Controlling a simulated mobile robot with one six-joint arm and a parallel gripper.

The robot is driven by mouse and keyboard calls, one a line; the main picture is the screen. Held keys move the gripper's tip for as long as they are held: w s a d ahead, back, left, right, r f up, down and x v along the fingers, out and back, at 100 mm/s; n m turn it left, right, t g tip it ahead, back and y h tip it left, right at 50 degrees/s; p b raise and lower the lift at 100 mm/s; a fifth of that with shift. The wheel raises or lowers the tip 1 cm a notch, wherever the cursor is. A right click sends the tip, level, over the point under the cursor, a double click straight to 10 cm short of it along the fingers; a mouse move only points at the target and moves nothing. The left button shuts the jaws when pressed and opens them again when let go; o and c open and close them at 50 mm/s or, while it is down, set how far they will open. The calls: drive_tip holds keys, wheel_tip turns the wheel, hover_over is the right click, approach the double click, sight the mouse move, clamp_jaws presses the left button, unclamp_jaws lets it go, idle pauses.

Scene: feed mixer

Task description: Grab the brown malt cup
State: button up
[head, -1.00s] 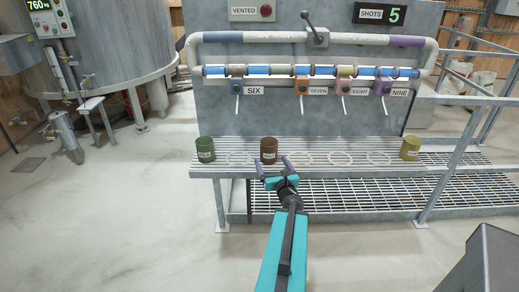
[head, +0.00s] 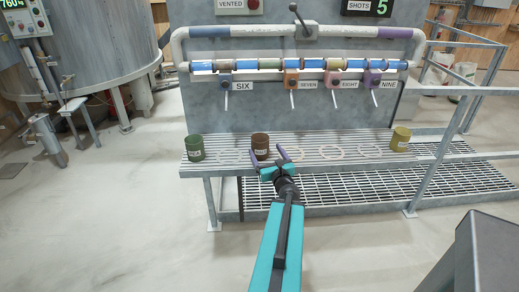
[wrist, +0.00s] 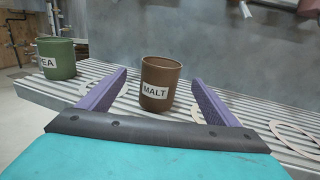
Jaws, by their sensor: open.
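The brown malt cup (head: 260,145) stands upright on the slatted metal shelf (head: 310,139). In the wrist view the brown cup (wrist: 159,84) carries a white MALT label and appears between and just beyond my two purple fingers. My gripper (head: 267,151) is open and empty at the shelf's front edge, close in front of the cup. In the wrist view my gripper (wrist: 157,88) has its fingers spread wider than the cup, with no visible contact.
A green cup (head: 195,148) stands left on the shelf, and a yellow cup (head: 400,139) stands toward the right. Pale rings (head: 330,152) mark the shelf between them. Behind rises a grey panel with pipes and taps (head: 291,82). A railing (head: 440,155) stands at the right.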

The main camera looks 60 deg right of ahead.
sight(257, 135)
drive_tip(key=shift+b+x, duration=1.1)
drive_tip(key=shift+b, duration=1.1)
drive_tip(key=shift+w+d+r+p, duration=0.1)
drive_tip(key=shift+w+d+p, duration=0.25)
drive_tip(key=shift+d+p, duration=0.05)
drive_tip(key=shift+p+x, duration=0.45)
drive_tip(key=shift+x, duration=1.85)
drive_tip(key=shift+w, duration=0.1)
drive_tip(key=shift+p+x, duration=0.75)
drive_tip(key=shift+x, duration=1.75)
drive_tip(key=shift+d, duration=0.1)
